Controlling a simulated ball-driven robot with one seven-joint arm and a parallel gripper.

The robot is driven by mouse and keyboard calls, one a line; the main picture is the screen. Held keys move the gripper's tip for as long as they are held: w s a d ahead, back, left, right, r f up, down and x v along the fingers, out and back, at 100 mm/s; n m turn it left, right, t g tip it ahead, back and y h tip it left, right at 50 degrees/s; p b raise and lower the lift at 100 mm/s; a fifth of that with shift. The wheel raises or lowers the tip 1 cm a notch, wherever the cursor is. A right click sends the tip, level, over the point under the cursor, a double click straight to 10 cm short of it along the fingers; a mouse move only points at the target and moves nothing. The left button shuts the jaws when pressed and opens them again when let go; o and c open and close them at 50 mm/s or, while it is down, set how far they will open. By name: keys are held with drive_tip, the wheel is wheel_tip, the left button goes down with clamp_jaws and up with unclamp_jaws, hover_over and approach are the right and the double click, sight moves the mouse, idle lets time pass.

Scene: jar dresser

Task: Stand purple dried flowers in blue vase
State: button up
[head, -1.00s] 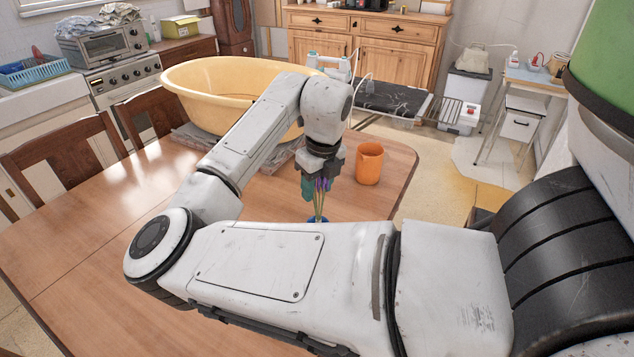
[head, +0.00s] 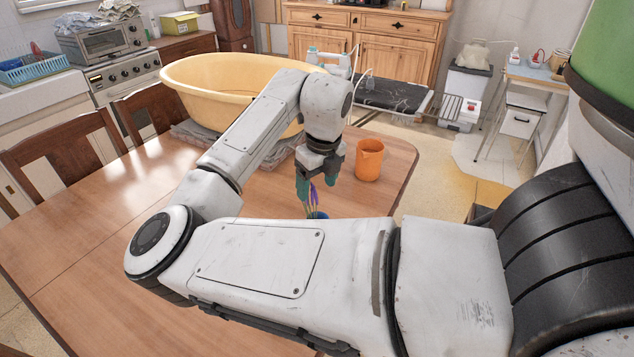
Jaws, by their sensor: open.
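The purple dried flowers (head: 313,193) stand with their stems in the blue vase (head: 317,215) on the table, leaning a little. Only the vase's upper part shows; my forearm hides the rest. My gripper (head: 318,184) is open, pointing down just above the vase. Its teal fingers are spread on either side of the flower heads. I cannot tell whether a finger still touches them.
An orange jug (head: 369,160) stands on the wooden table (head: 90,255), right of my gripper. A large yellow tub (head: 215,92) sits on the table's far side. Wooden chairs (head: 65,150) line the left edge. The table's left part is clear.

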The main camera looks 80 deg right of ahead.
wheel_tip(320, 180, up, 11)
drive_tip(key=s+a, duration=0.1)
drive_tip(key=shift+s+f+b, duration=0.15)
drive_tip(key=shift+f+b, duration=0.05)
drive_tip(key=shift+b, duration=0.1)
idle(0.9)
